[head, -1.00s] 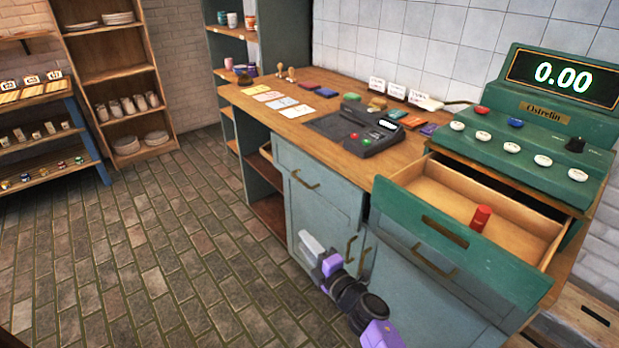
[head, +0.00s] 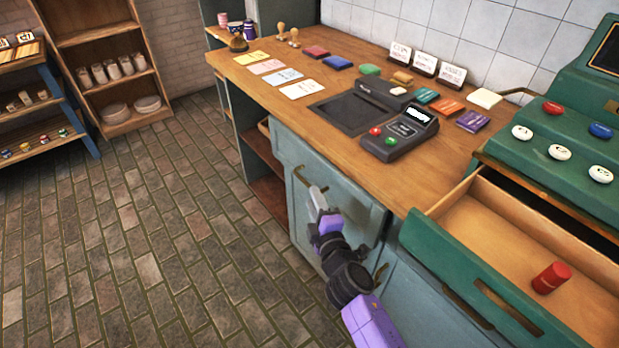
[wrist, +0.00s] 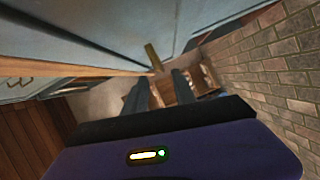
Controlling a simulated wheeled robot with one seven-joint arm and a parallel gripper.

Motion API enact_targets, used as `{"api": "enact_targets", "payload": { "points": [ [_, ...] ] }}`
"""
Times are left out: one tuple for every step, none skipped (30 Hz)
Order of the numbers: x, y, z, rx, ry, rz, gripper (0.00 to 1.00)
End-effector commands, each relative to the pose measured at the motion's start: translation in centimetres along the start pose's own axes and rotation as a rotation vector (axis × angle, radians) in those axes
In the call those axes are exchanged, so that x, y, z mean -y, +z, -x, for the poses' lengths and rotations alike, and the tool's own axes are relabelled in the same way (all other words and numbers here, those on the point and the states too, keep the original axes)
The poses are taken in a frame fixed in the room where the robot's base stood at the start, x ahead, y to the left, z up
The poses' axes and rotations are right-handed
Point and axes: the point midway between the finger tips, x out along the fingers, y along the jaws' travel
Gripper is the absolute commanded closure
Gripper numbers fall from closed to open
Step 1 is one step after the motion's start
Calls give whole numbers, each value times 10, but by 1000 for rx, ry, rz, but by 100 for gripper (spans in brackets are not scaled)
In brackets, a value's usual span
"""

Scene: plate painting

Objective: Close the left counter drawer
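The left counter drawer has a blue-grey front (head: 335,185) with a brass handle (head: 308,180), below the wooden counter top. A bit of wooden drawer side (head: 264,127) shows at its left end, so it seems pulled out somewhat; how far is hard to tell. My gripper (head: 317,198) is in front of this drawer front, its tip overlapping the handle in the head view. In the wrist view my gripper (wrist: 160,92) has its two dark fingers apart with nothing between them. The brass handle (wrist: 153,57) appears just beyond the fingertips; contact cannot be told.
A green cash register (head: 560,140) has its drawer (head: 470,270) open to the right, with a red cylinder (head: 551,277) inside. A card terminal (head: 400,133), cards and stamps lie on the counter top (head: 240,75). The brick floor (head: 170,240) to the left is clear.

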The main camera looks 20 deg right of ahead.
Motion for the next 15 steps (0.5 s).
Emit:
{"api": "enact_targets", "payload": {
  "points": [
    [0,0,-5,2,1,0,68],
    [0,0,-8,2,1,0,68],
    [0,0,-13,2,1,0,68],
    [-1,0,-17,2,2,0,68],
    [-1,0,-22,2,2,0,68],
    [-1,0,-28,2,2,-1,68],
    [0,1,-33,2,1,-1,68],
    [0,1,-38,2,1,0,68],
    [0,1,-44,2,2,0,68],
    [0,1,-48,1,2,0,68],
    [0,0,-52,1,2,0,68],
    [1,1,-57,1,1,1,68],
    [0,0,-60,1,2,1,68],
    [0,0,-63,1,1,0,68],
    [1,1,-67,1,1,0,68]
  ]
}}
